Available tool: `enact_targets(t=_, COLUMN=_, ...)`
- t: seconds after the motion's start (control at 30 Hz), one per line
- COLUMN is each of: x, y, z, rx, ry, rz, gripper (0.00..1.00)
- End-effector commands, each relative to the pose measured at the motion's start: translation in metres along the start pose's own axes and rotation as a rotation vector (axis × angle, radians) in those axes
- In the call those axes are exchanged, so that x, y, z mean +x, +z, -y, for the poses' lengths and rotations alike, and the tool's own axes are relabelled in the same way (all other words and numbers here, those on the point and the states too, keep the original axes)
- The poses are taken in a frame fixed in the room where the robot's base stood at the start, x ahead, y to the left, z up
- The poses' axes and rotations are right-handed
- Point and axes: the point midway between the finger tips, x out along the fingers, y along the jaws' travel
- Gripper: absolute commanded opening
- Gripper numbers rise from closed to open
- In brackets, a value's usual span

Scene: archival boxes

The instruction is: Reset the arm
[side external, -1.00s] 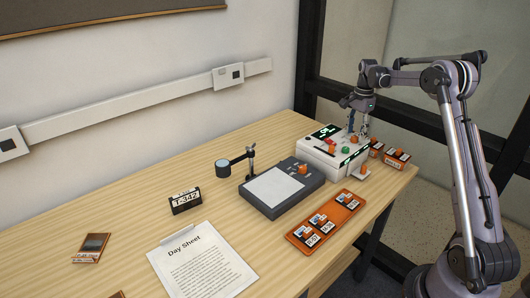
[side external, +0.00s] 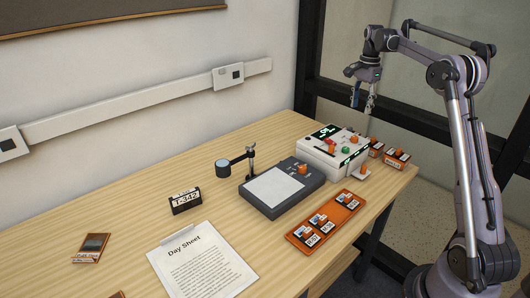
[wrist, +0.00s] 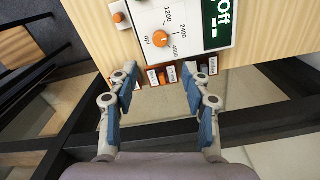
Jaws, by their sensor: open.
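My gripper (side external: 364,101) hangs in the air above the far right end of the table, open and empty. It is well above the white control box (side external: 333,152), which has a dark display, a red, a green and an orange control on top. In the wrist view my gripper (wrist: 160,108) shows two blue-padded fingers spread apart with nothing between them. Beyond them the white control box (wrist: 183,18) shows an orange dial and a green display reading "Off". Small orange-and-white labelled boxes (side external: 396,157) stand at the table's right edge, below and clear of my gripper.
The wooden table (side external: 130,240) also holds a dark scanner-like pad (side external: 281,187), a small arm-mounted lens (side external: 223,168), an orange tray (side external: 300,236) with labelled pieces, a T-342 block (side external: 185,201) and a Day Sheet (side external: 203,267). A dark-framed glass partition (side external: 308,60) stands behind.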

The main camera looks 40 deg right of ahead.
Motion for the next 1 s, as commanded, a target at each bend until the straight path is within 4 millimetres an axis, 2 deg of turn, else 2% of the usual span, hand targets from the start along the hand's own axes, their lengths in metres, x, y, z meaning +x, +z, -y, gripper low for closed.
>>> enact_targets(t=0.17, x=-0.006, y=0.012, z=-0.001, rx=-0.044, ry=-0.012, rz=-0.005, gripper=0.48)
enact_targets(t=0.27, x=-0.016, y=0.036, z=-0.003, rx=-0.131, ry=-0.039, rz=-0.018, gripper=0.48)
enact_targets(t=0.47, x=-0.040, y=0.103, z=-0.021, rx=-0.400, ry=-0.120, rz=-0.062, gripper=0.48)
enact_targets(t=0.73, x=-0.054, y=0.186, z=-0.068, rx=-0.770, ry=-0.233, rz=-0.133, gripper=0.48)
enact_targets(t=1.0, x=-0.045, y=0.254, z=-0.132, rx=-1.132, ry=-0.346, rz=-0.220, gripper=0.48)
